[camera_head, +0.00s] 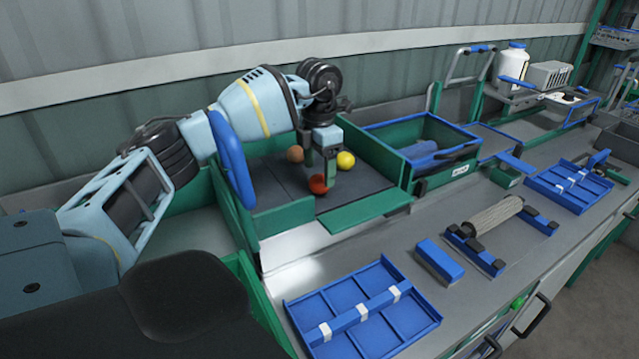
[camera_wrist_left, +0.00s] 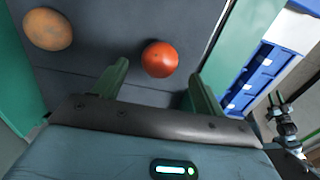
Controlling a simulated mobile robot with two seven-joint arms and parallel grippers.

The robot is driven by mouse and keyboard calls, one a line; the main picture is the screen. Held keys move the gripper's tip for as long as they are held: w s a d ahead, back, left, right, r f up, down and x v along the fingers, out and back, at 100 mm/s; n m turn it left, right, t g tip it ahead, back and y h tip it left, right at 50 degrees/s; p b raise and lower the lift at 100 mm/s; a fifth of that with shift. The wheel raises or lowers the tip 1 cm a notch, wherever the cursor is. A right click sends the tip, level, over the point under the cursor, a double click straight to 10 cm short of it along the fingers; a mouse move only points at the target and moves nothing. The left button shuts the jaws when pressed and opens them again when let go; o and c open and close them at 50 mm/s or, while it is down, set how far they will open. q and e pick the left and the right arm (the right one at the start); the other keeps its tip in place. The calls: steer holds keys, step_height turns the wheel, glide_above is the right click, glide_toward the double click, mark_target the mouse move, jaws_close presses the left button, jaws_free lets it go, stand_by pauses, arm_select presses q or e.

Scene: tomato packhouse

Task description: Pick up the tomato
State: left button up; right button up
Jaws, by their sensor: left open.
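The red tomato (camera_head: 318,185) lies on the dark floor of a green-walled bay. It also shows in the left wrist view (camera_wrist_left: 159,59), whole and round. My left gripper (camera_head: 320,168) points down over the bay, its fingers just above and behind the tomato. In the wrist view the left gripper (camera_wrist_left: 158,78) is open and empty, with the tomato just beyond the gap between its fingertips.
An orange-brown ball (camera_head: 295,154) and a yellow ball (camera_head: 346,160) lie close by in the bay. The bay's green walls and a blue rounded bar (camera_head: 232,160) flank the arm. A green crate (camera_head: 408,170) stands to the right, and a blue divided tray (camera_head: 405,338) in front.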

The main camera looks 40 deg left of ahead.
mark_target(319, 176)
arm_select(q)
steer(key=shift+w+f, duration=0.15)
steer(key=shift+f, duration=1.7)
steer(key=c, duration=0.8)
